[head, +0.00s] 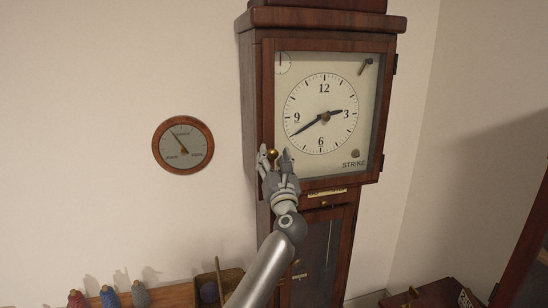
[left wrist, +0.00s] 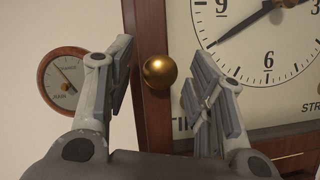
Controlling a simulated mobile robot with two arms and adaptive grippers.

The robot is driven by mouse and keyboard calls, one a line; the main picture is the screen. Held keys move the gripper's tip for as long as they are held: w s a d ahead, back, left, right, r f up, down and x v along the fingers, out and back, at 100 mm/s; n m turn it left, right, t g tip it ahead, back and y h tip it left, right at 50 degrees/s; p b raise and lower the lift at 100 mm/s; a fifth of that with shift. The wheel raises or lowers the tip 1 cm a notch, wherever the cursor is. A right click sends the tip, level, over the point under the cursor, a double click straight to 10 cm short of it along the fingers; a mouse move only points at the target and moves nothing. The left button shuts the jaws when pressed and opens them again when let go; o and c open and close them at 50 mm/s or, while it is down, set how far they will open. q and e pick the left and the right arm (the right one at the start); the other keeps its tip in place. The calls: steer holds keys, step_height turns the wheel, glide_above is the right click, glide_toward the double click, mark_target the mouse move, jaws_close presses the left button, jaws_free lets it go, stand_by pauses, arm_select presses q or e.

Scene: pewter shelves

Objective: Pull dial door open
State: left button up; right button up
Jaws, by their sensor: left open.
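The dial door is the wood-framed front (head: 267,100) of the tall clock, with the white dial (head: 320,113) behind it. The door looks shut, with hinges on its right edge. A round brass knob (head: 272,154) sits on the left part of the frame, and it also shows in the left wrist view (left wrist: 159,72). My left gripper (head: 275,157) is open at the knob. In the left wrist view its fingers (left wrist: 167,80) stand apart on either side of the knob, with gaps, not visibly touching it. My right gripper is not in view.
A round wood-rimmed gauge (head: 183,145) hangs on the wall left of the clock. Below, a shelf (head: 180,295) holds coloured spools (head: 109,296) and a basket (head: 228,280). The clock's lower case (head: 340,240) stands under the dial. The wall right of the clock is bare.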

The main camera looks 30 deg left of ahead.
arm_select(q)
jaws_close()
stand_by(0.3)
steer(key=shift+d+f, duration=0.1)
